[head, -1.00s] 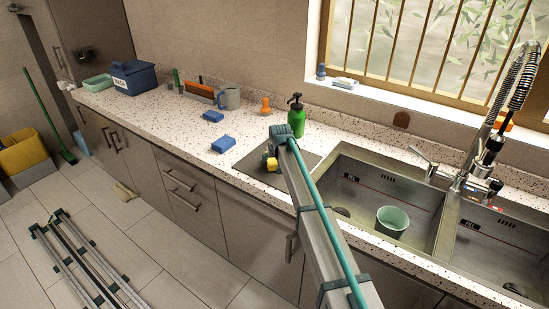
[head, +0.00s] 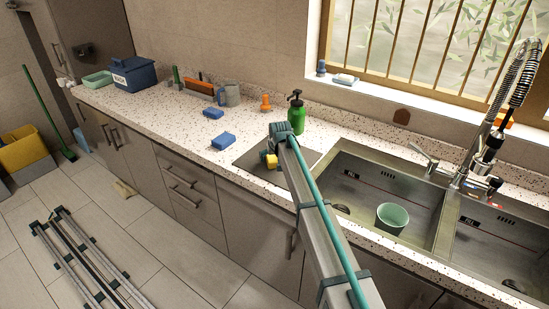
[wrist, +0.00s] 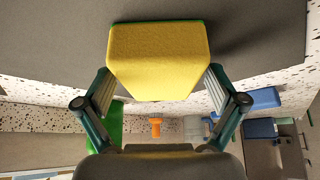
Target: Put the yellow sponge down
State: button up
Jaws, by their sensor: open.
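The yellow sponge (wrist: 158,60) has a thin green edge and fills the upper middle of the wrist view. In the head view the sponge (head: 271,161) shows small and partly hidden, over the grey drainboard (head: 254,158) left of the sink. My gripper (wrist: 158,88) is open, with one finger on each side of the sponge. Small gaps seem to show beside the fingers. A dark shadow lies beside the sponge on the grey surface; I cannot tell whether its whole underside rests there.
Two blue sponges (head: 222,140) (head: 213,113) lie on the speckled counter (head: 165,115). A green soap bottle (head: 296,115) stands behind the drainboard. The sink basin (head: 350,185) holds a green cup (head: 391,219).

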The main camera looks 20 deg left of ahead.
jog(key=b+v, duration=0.3)
jog(key=v, duration=0.9)
jog(key=shift+b, duration=0.4)
jog(key=shift+s, duration=0.1)
